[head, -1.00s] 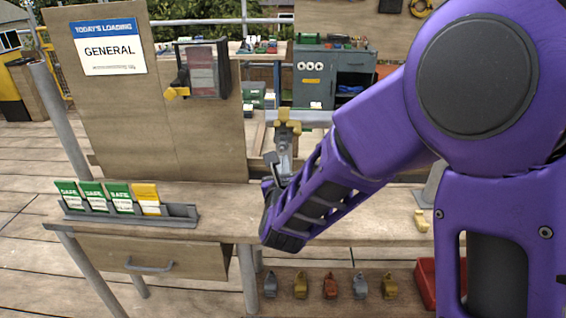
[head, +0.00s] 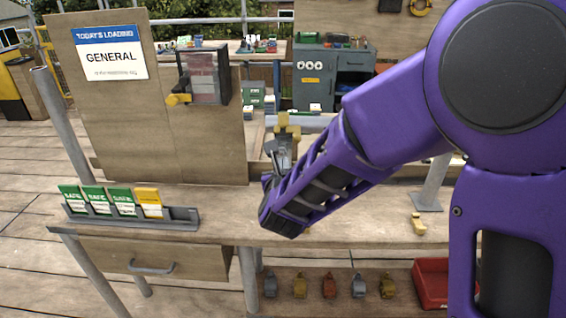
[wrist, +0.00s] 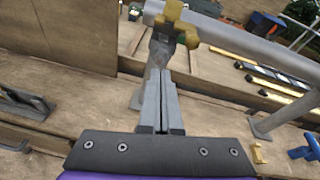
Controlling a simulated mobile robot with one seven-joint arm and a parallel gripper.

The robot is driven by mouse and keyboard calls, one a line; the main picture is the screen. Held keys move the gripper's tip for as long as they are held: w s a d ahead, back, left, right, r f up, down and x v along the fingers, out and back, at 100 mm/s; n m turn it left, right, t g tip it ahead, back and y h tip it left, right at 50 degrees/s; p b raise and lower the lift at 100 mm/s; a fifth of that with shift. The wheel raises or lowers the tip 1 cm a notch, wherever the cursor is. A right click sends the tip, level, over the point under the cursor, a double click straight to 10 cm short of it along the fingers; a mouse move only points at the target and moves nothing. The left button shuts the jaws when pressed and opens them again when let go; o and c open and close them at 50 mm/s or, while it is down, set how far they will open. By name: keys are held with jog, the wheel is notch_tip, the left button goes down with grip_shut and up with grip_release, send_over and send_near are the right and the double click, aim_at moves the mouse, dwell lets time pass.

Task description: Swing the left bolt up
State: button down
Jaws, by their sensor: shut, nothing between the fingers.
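A yellow coupler (wrist: 172,14) sits around a grey horizontal tube (wrist: 250,48) in the wrist view. It also shows in the head view (head: 283,126). Dark grey metal (wrist: 161,48), which looks like the bolt, hangs under the coupler. My gripper (wrist: 161,72) is shut and empty, its fingertips just below this metal. I cannot tell whether they touch it. In the head view my arm covers most of the gripper, and only grey parts show under the coupler.
A grey post (head: 434,184) stands on the wooden bench (head: 375,228) at the right, with a small yellow piece (head: 418,224) in front. A card rack (head: 185,217) is at the left. An upright board (head: 120,130) with a sign stands behind. A red bin (head: 432,283) is below.

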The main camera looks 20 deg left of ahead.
jog(key=r+p, duration=0.1)
jog(key=r+g+p, duration=0.1)
jog(key=p, duration=0.1)
jog(key=shift+w+r+g, duration=0.25)
jog(key=shift+r+g, duration=0.05)
jog(key=shift+r, duration=0.1)
jog(key=shift+w+a+r+g+p, duration=0.15)
jog(key=shift+w+r+g+p, duration=0.05)
jog(key=shift+r+g+p, duration=0.4)
notch_tip(320, 180, up, 5)
send_over(283, 148)
jog(key=shift+w+f+p, duration=0.15)
jog(key=shift+f+p, duration=0.05)
jog(key=shift+p, duration=0.1)
jog(key=shift+w+a+r, duration=0.1)
jog(key=shift+w+r, duration=0.15)
jog(key=shift+w, duration=0.25)
jog(key=shift+w+a+r, duration=0.1)
jog(key=shift+w+r, duration=0.1)
jog(key=shift+w, duration=0.3)
jog(key=shift+w+a+r, duration=0.15)
jog(key=shift+w+r, duration=0.05)
jog(key=shift+w, duration=0.8)
